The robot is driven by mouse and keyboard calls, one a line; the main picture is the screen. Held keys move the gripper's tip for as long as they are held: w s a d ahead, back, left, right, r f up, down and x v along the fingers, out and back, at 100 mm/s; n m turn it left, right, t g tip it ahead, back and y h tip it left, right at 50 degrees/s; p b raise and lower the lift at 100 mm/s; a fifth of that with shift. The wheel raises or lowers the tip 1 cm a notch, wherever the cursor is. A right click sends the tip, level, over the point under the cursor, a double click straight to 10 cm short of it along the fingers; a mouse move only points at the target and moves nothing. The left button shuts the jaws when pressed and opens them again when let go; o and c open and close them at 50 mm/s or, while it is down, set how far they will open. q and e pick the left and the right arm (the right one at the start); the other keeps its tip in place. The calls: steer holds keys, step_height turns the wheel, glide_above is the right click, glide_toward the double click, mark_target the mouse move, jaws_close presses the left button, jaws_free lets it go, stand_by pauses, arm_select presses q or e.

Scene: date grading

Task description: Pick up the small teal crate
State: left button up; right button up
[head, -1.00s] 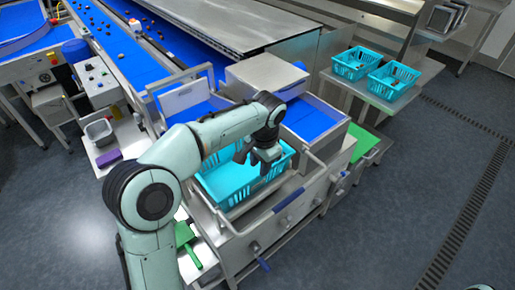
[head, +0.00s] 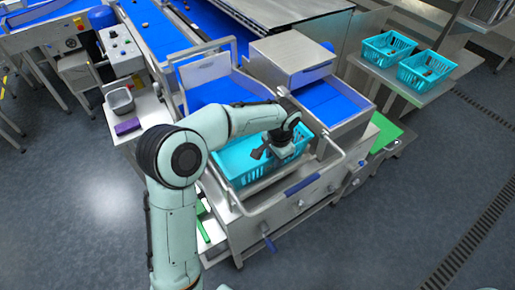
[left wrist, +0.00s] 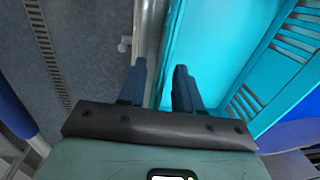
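The small teal crate (head: 236,163) sits in the steel frame at the front of the machine. It looks empty where I can see into it; my arm and gripper hide its right part. In the left wrist view, the left gripper's (left wrist: 159,68) two dark fingers are apart with nothing held. The crate's edge (left wrist: 166,70) shows between them, and its bare interior (left wrist: 212,45) lies to the right. I cannot tell how far the fingertips are from the rim. My right gripper is not in view.
A steel handrail (head: 300,186) with a blue grip runs before the crate. A grey bin (head: 120,101) is at the left. Front floor is clear.

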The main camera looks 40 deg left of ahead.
arm_select(q)
steer(key=shift+a+f, duration=0.15)
steer(key=shift+f, duration=0.65)
steer(key=shift+a+f, duration=0.1)
steer(key=shift+f, duration=0.65)
jaws_close()
steer(key=shift+r, duration=0.1)
step_height(320, 180, up, 19)
steer(key=p, duration=0.2)
step_height(320, 180, up, 7)
glide_above(272, 165)
steer(key=shift+w, duration=0.1)
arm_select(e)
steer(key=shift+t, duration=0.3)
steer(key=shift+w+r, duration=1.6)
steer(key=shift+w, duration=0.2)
